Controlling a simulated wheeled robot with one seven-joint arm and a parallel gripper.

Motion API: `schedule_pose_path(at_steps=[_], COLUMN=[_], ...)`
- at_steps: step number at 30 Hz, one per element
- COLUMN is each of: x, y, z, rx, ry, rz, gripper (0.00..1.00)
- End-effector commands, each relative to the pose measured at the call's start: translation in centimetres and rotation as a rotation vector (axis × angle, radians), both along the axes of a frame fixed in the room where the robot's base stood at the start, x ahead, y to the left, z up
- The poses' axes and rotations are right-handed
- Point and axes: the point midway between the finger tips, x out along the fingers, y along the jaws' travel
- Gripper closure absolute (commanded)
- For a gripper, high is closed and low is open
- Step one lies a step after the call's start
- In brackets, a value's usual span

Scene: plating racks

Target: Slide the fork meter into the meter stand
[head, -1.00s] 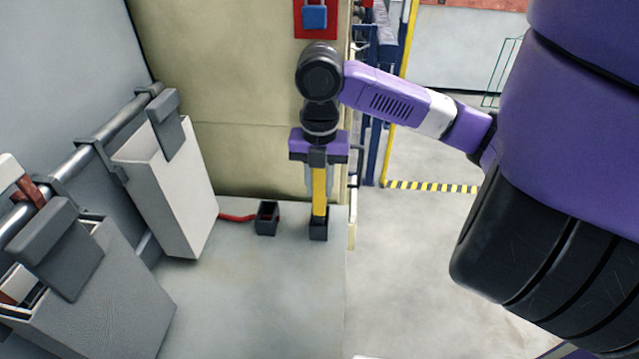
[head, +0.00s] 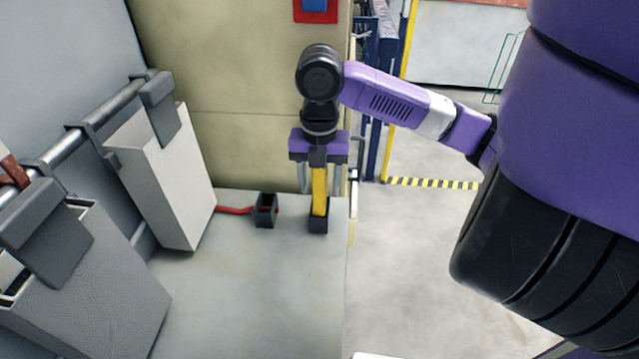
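The fork meter (head: 319,187) is a narrow yellow body with a dark top. It stands upright, its lower end inside the open top of a small black box, the meter stand (head: 318,226). How deep it sits is hidden by the box walls. My gripper (head: 319,188) points straight down over the meter from above. Its two grey fingers are on either side of the yellow body, with a narrow gap showing, so it looks open around the meter. The dark top of the meter is just below the purple palm.
A second black box (head: 265,211) with a red cable (head: 234,210) stands left of the stand. Pale bins (head: 168,185) hang from a rail (head: 110,114) at left. A beige panel (head: 235,140) rises behind. The grey bench (head: 245,290) is clear in front; its edge is close at right.

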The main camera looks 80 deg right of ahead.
Motion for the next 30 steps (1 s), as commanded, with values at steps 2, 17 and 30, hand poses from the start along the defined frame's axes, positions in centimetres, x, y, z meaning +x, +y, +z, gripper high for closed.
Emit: schedule_pose_path(at_steps=[2, 17, 30], x=[0.0, 0.1, 0.0], y=[0.0, -0.1, 0.0], z=[0.0, 3.9, 7.8], rx=[0.0, -0.003, 0.0], ry=[0.0, -0.001, 0.001], rz=[0.0, 0.001, 0.001], gripper=[0.49, 0.49, 0.49])
